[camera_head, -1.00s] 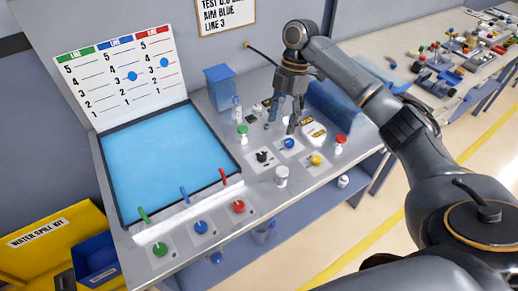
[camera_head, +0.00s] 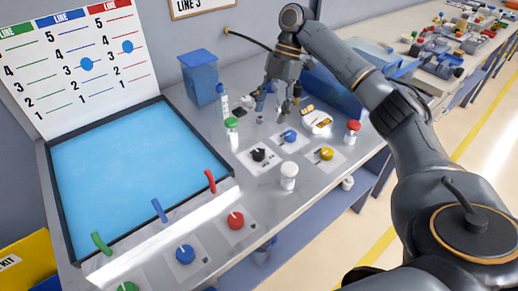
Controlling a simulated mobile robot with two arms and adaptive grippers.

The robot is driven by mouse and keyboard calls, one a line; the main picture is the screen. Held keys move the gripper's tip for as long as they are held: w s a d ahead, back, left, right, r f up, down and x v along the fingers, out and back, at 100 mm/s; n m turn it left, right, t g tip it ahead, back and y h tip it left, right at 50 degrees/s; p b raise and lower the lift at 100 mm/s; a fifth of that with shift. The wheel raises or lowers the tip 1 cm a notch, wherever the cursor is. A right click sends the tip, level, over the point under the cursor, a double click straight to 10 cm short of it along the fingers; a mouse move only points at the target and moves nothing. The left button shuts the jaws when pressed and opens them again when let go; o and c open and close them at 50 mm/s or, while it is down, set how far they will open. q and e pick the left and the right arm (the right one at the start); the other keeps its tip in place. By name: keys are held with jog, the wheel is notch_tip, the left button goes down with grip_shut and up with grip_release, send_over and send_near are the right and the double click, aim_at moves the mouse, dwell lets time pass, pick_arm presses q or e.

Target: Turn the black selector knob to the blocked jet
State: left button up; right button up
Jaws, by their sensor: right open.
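The black selector knob (camera_head: 259,154) sits on a white plate on the grey bench; its pointer is too small to read. Three bent jets, green (camera_head: 102,243), blue (camera_head: 159,210) and red (camera_head: 210,181), stand along the near edge of the blue tray (camera_head: 62,215). I cannot tell which jet is blocked. My right gripper (camera_head: 279,107) is open and empty, fingers pointing down, behind and right of the black knob and apart from it. My left gripper is out of view.
A blue knob (camera_head: 289,137) and yellow knob (camera_head: 327,154) are right of the black one. Green-capped (camera_head: 232,133), white (camera_head: 289,176) and red-capped (camera_head: 352,132) bottles stand close around. Blue (camera_head: 185,254) and red (camera_head: 235,220) knobs line the front. A blue bin (camera_head: 200,78) stands behind.

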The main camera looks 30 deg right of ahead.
aim_at(259, 152)
jog(key=p+x, duration=0.1)
jog(key=x, duration=1)
jog(key=shift+a, duration=0.1)
jog(key=shift+a+f, duration=0.15)
jog(key=shift+f, duration=0.25)
jog(key=c, duration=1.2)
jog(key=shift+o, duration=0.2)
